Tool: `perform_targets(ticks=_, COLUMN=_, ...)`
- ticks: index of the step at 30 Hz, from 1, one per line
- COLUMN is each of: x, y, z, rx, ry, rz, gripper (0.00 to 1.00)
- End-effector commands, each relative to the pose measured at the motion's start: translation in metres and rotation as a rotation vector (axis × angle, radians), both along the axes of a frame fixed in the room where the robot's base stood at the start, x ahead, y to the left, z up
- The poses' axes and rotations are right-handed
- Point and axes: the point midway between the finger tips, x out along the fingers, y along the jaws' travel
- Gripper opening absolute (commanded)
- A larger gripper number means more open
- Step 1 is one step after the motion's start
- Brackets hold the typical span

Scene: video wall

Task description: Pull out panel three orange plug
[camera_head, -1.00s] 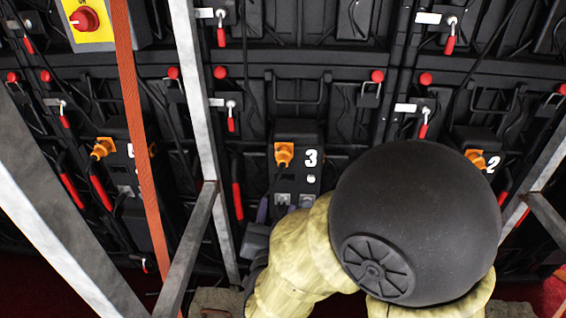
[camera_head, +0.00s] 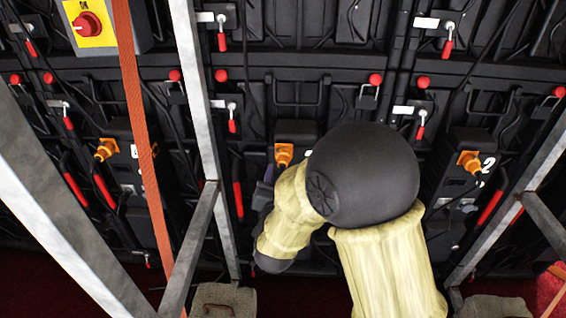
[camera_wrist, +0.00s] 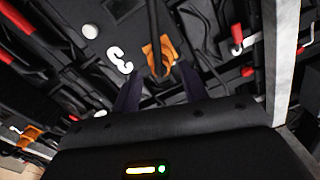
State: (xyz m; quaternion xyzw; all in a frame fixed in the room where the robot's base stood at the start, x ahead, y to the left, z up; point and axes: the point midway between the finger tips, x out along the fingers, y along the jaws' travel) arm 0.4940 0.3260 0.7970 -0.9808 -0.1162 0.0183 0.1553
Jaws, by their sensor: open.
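The panel three orange plug (camera_head: 284,154) sits in its socket on a black box, just left of my arm's dark joint in the head view. It also shows in the wrist view (camera_wrist: 158,54), beside the white number 3 (camera_wrist: 119,60). My gripper (camera_wrist: 158,72) is open, its two dark fingers on either side of the plug's lower end in the picture. I cannot tell whether they touch it.
Similar orange plugs sit on the left panel (camera_head: 105,149) and on panel two (camera_head: 469,161). A grey metal post (camera_head: 199,110) and an orange strap (camera_head: 137,110) stand left of my arm. Red-handled latches and black cables cover the wall.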

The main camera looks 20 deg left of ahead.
Motion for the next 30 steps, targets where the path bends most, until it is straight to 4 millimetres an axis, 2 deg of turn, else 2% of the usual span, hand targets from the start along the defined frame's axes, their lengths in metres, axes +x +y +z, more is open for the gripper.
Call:
perform_targets(ticks=3, x=0.021, y=0.005, z=-0.001, rx=0.002, ry=-0.001, rz=-0.003, gripper=0.43)
perform_targets(ticks=9, x=0.048, y=0.011, z=-0.001, rx=0.001, ry=0.000, rz=-0.002, gripper=0.43)
perform_targets(ticks=13, x=0.055, y=0.013, z=0.000, rx=0.000, ry=0.001, rz=0.000, gripper=0.43)
perform_targets(ticks=20, x=0.056, y=0.013, z=0.000, rx=0.000, ry=0.001, rz=0.000, gripper=0.43)
perform_targets(ticks=21, x=0.055, y=0.013, z=0.000, rx=0.000, ry=0.001, rz=0.000, gripper=0.41)
perform_targets(ticks=27, x=0.055, y=0.013, z=0.000, rx=0.000, ry=0.001, rz=0.000, gripper=0.02)
perform_targets(ticks=30, x=0.055, y=0.013, z=0.000, rx=0.000, ry=0.001, rz=0.000, gripper=0.00)
